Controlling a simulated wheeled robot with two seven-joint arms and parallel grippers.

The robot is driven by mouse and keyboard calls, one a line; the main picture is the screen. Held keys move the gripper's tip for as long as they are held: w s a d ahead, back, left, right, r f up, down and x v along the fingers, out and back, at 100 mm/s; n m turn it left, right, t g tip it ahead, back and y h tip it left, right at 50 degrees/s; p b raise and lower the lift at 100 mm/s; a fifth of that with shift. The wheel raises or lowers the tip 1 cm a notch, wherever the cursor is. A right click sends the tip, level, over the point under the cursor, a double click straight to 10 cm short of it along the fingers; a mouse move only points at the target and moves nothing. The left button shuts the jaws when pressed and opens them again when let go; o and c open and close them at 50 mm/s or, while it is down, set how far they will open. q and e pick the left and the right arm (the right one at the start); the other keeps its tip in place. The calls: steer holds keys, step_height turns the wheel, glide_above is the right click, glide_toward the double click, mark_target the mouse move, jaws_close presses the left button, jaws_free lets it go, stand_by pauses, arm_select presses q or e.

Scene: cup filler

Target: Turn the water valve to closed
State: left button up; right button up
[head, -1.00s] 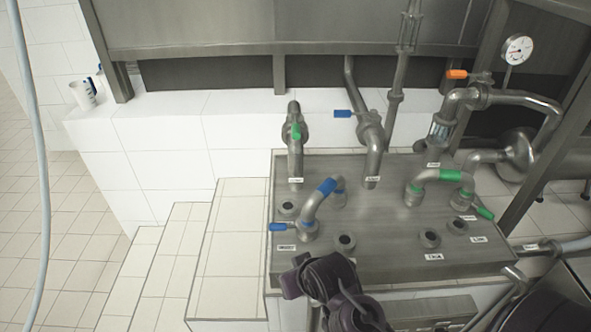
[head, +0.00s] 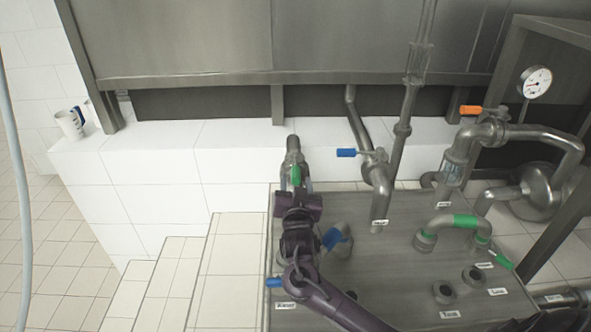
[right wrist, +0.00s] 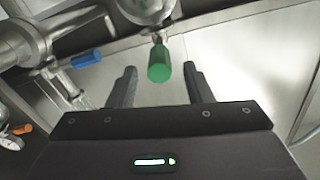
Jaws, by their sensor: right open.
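A valve with a green handle (head: 296,175) sits on an upright pipe at the back left of the metal panel (head: 385,265). My right gripper (head: 298,196) is just in front of it, open and empty. In the right wrist view the green handle (right wrist: 159,65) points toward the gap between my open fingers (right wrist: 160,88); I cannot tell whether they touch it. A blue-handled valve (head: 346,153) is on the pipe to its right. The small labels are too blurred to read surely, so I cannot tell which is the water valve. My left gripper is out of view.
My right arm covers part of a blue-banded pipe (head: 335,237) at the front left. A green-banded pipe (head: 464,221), an orange-handled valve (head: 471,110) and a gauge (head: 536,82) are at right. A cup (head: 70,124) stands on the white ledge (head: 150,140).

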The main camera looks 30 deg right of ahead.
mark_target(295, 174)
steer(key=x, duration=0.4)
steer(key=shift+w+d+f+p, duration=0.1)
steer(key=shift+w+p, duration=0.05)
steer(key=shift+p, duration=0.2)
steer(key=shift+w+d+f, duration=0.1)
steer(key=shift+w, duration=0.15)
steer(key=c, duration=0.8)
jaws_close()
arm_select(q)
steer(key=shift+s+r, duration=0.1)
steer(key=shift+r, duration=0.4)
